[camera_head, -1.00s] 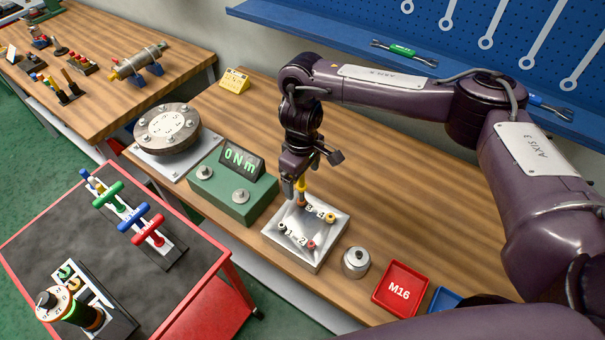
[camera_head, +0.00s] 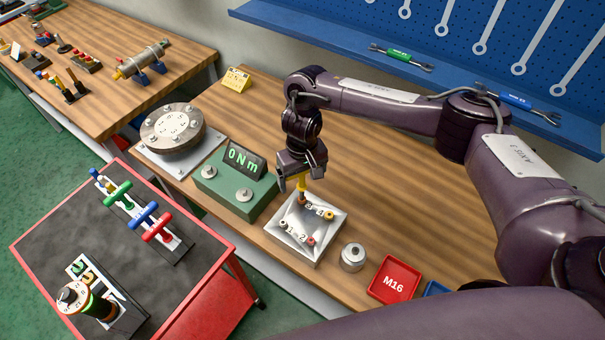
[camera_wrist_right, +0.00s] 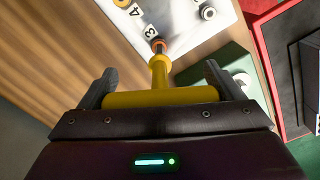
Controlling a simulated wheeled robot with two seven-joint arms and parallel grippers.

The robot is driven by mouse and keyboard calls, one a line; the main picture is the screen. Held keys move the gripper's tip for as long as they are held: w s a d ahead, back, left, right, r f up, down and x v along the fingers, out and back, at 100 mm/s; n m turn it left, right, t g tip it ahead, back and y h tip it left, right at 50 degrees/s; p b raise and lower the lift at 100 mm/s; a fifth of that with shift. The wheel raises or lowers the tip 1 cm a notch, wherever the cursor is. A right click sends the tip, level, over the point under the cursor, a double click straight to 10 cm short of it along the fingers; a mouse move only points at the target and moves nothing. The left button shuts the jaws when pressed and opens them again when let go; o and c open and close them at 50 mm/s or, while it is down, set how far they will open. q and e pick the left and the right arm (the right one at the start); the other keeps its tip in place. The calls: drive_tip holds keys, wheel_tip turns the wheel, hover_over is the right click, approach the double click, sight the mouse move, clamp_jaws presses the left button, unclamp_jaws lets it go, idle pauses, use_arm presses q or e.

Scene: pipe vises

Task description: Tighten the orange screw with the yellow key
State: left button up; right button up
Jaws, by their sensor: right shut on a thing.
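My right gripper (camera_head: 301,179) is shut on the yellow key (camera_head: 302,186) above the pale screw block (camera_head: 311,248). In the right wrist view, the key's crossbar (camera_wrist_right: 160,98) lies between the two fingers (camera_wrist_right: 160,88). Its shaft points at the orange screw (camera_wrist_right: 158,46) beside the number 3. The key's tip appears to be at the screw head; I cannot tell how far it is seated. In the head view, the orange screw (camera_head: 301,201) is partly hidden by the key. My left gripper is not in view.
The block also has a yellow screw (camera_head: 328,215) and a red screw (camera_head: 311,240). A green torque box (camera_head: 232,198) reading 0 Nm stands left of it. A metal knob (camera_head: 353,257) and red M16 tray (camera_head: 391,280) are to the right. Bare tabletop lies behind.

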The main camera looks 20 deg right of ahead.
drive_tip(key=shift+s+f, duration=0.2)
drive_tip(key=shift+f, duration=0.05)
drive_tip(key=m, duration=0.6)
drive_tip(key=shift+w+r, duration=0.3)
drive_tip(key=shift+r, duration=0.35)
drive_tip(key=shift+r, duration=0.1)
